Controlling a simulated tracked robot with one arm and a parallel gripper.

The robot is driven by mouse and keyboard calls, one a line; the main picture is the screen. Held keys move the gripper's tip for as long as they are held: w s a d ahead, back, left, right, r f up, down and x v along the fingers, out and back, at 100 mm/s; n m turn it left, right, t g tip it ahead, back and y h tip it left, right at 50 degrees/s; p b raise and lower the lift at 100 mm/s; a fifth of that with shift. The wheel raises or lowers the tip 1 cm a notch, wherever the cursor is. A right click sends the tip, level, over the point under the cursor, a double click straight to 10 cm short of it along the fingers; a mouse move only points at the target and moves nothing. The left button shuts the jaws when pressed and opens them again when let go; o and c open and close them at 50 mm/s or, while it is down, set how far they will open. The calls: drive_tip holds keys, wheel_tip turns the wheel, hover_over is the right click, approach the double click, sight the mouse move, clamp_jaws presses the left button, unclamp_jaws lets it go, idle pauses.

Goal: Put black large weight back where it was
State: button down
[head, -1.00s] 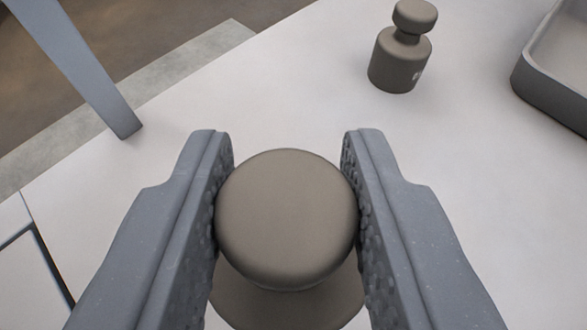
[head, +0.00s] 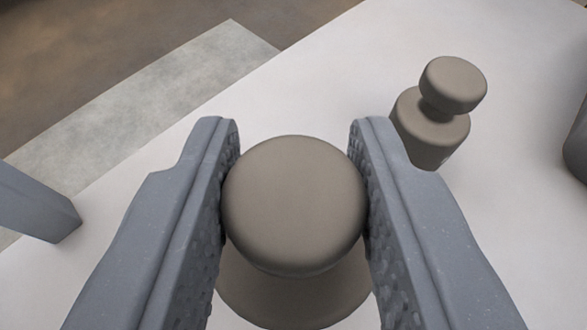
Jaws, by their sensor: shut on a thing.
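My gripper (head: 294,170) is shut on the knob of a large weight (head: 294,205) in the head view. The weight looks grey-brown rather than black. Its round knob sits between the two textured pads, and its wider body shows below, partly hidden by the knob and fingers. I cannot tell whether its base touches the white surface. A second, smaller-looking weight (head: 435,112) of the same colour stands upright on the white surface to the right, beyond my right finger.
The white tabletop (head: 330,75) is clear ahead of my gripper. Its edge runs diagonally at the left, with a grey strip (head: 150,105) and brown floor beyond. A blue-grey post (head: 38,205) stands at the left. A dark grey rounded thing (head: 577,145) is cut off at the right edge.

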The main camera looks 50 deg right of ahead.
sight(294, 289)
wheel_tip(294, 289, down, 3)
drive_tip(key=shift+b, duration=0.55)
drive_tip(key=c, duration=1.1)
unclamp_jaws()
drive_tip(key=shift+o, duration=0.2)
drive_tip(key=shift+s+a, duration=0.1)
drive_tip(key=p+v, duration=0.2)
drive_tip(key=v, duration=1)
drive_tip(key=shift+r, duration=0.1)
